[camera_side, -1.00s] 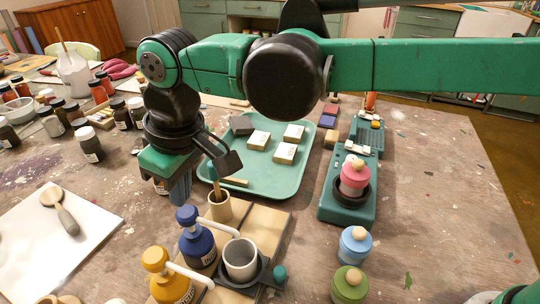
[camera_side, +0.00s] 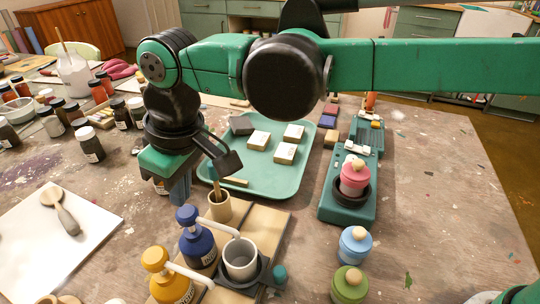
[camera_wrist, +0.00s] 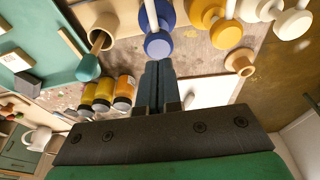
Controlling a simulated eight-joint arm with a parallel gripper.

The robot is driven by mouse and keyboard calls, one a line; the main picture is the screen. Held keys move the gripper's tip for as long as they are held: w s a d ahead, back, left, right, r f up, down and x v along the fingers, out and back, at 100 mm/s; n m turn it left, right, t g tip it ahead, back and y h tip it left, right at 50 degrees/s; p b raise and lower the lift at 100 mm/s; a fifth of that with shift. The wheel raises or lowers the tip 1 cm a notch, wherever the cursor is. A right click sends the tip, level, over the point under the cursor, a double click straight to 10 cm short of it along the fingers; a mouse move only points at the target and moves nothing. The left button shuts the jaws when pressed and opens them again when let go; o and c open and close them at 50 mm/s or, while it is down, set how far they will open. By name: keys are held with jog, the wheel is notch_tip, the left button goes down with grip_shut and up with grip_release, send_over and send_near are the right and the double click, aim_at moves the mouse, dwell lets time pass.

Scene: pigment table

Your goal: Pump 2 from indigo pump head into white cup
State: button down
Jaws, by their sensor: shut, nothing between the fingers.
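The indigo pump bottle with its blue pump head (camera_side: 187,214) stands on the wooden board, its white spout reaching right over the white cup (camera_side: 241,257). The cup sits upright in a dark holder. My gripper (camera_side: 180,192) is above and a little behind the indigo pump head, pointing down, with its fingers shut and empty. In the wrist view the shut fingers (camera_wrist: 158,85) point toward the blue pump head (camera_wrist: 158,44), with a small gap seeming to remain. The inside of the cup is too small to read.
A yellow pump bottle (camera_side: 170,285) stands in front of the indigo one. A wooden pot (camera_side: 220,207) with a brush stands close behind. A green tray (camera_side: 258,183) with pale blocks lies further back. A white board (camera_side: 45,240) is at left.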

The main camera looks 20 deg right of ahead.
aim_at(186, 211)
jog(key=shift+f, duration=0.2)
jog(key=shift+f, duration=1.45)
jog(key=shift+r, duration=1.65)
jog(key=shift+f, duration=1.65)
jog(key=shift+r, duration=1.65)
